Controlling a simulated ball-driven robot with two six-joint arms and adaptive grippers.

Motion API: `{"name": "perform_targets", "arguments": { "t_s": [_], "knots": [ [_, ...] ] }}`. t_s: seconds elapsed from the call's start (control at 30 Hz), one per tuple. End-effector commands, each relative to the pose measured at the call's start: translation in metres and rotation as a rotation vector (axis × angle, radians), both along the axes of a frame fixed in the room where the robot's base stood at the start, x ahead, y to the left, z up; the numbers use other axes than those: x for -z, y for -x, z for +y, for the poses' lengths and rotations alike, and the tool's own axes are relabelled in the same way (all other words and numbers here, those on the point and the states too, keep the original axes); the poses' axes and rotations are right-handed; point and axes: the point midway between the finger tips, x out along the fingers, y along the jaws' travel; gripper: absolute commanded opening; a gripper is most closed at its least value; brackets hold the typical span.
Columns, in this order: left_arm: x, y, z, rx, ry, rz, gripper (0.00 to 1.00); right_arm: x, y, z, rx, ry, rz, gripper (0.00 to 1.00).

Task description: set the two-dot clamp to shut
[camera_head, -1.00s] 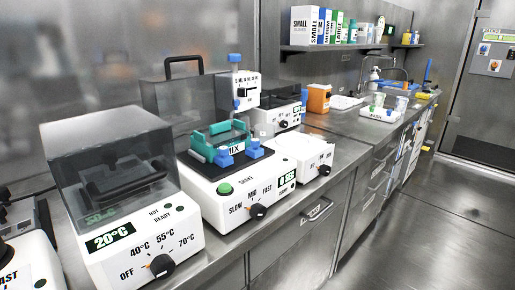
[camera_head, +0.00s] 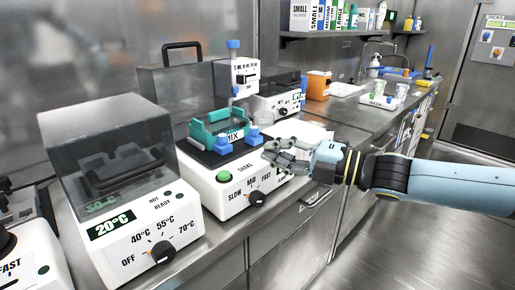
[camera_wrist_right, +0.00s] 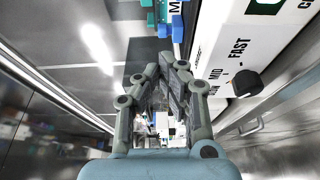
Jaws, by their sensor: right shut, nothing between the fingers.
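The white shaker (camera_head: 212,196) stands on the bench with a teal frame (camera_head: 205,134) on its dark top plate. Two blue clamps (camera_head: 222,147) (camera_head: 252,136) sit at the front of the teal frame. Their dots are too small to make out, so I cannot tell which is the two-dot clamp or its setting. In the right wrist view, blue clamp parts (camera_wrist_right: 177,29) show at the top edge. My right gripper (camera_head: 268,152) is shut and empty, in front of the shaker's right side and apart from the clamps. My left gripper is not in view.
A white heater with a clear lid (camera_head: 145,236) stands left of the shaker. The shaker's black knob (camera_head: 257,199) lies below my gripper. A white device (camera_head: 305,130) stands behind the gripper, partly hidden. The aisle right of the bench is clear.

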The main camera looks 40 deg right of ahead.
Motion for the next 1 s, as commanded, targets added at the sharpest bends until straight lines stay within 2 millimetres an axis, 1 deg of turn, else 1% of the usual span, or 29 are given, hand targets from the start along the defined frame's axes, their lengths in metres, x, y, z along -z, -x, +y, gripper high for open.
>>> {"name": "perform_targets", "arguments": {
  "t_s": [0.03,0.17,0.23,0.47,0.5,0.6,0.7,0.83,1.0],
  "knots": [
    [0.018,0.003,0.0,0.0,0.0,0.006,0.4,0.009,-0.008,0.004,-0.003,0.001,-0.003,0.0],
    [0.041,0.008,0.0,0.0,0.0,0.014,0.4,0.009,-0.024,0.011,0.0,0.001,-0.002,0.0],
    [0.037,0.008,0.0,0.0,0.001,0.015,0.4,0.004,-0.029,0.014,-0.002,0.0,-0.001,0.0],
    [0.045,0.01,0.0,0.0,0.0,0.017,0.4,0.002,-0.045,0.02,0.001,-0.001,-0.002,0.0],
    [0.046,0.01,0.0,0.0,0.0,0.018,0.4,0.001,-0.049,0.019,0.003,0.0,-0.001,0.0],
    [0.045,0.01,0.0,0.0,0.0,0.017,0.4,0.001,-0.059,0.004,0.003,0.0,0.001,0.0],
    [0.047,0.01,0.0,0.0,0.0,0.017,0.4,0.001,-0.065,-0.004,0.002,0.0,0.001,0.0],
    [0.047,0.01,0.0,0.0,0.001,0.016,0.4,0.001,-0.07,-0.01,0.002,0.0,0.001,0.0],
    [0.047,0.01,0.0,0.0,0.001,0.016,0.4,0.001,-0.071,-0.011,0.001,-0.001,0.002,0.0]
  ]
}}
